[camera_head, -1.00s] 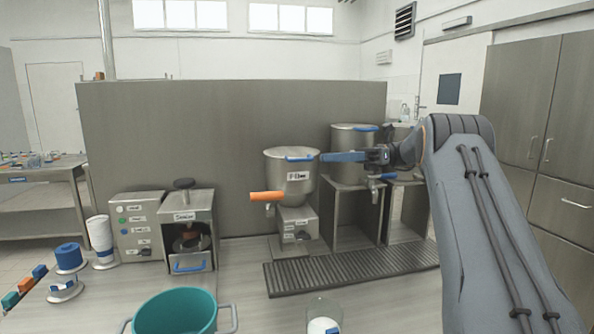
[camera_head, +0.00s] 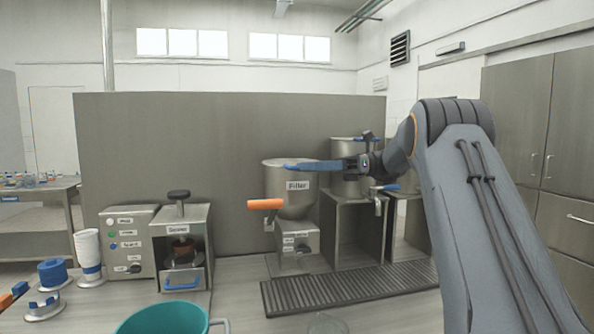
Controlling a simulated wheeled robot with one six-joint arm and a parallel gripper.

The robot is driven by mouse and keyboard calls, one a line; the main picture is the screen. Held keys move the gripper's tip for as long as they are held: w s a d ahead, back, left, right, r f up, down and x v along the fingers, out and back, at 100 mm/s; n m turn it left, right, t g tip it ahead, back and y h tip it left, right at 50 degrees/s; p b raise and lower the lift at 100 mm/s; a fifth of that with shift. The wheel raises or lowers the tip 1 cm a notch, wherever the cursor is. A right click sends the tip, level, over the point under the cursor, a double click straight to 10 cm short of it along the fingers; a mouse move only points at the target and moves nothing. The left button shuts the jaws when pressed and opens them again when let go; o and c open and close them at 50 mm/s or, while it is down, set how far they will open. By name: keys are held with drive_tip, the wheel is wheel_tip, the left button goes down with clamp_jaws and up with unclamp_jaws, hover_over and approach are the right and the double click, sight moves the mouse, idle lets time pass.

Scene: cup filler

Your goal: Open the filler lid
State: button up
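The filler (camera_head: 283,200) is a steel hopper labelled "Filler" on a steel base, with an orange handle (camera_head: 264,204) at its front left. Its lid (camera_head: 280,162) lies flat on top and looks closed. My gripper (camera_head: 298,166) reaches in from the right, with its blue fingers at the lid's front right edge, over the spot of the blue lid handle. The fingers hide most of that handle, and I cannot tell whether they touch it or how far apart they are.
A second steel pot (camera_head: 346,149) stands on a stand to the right, behind my arm. A sealer machine (camera_head: 181,240) is on the left, with a teal pot (camera_head: 165,318) in front. A dark drain grate (camera_head: 345,290) lies before the filler. A grey partition (camera_head: 170,130) stands behind.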

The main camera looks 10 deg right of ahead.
sight(297, 168)
drive_tip(key=shift+a+p, duration=0.35)
drive_tip(key=shift+a, duration=1.35)
clamp_jaws()
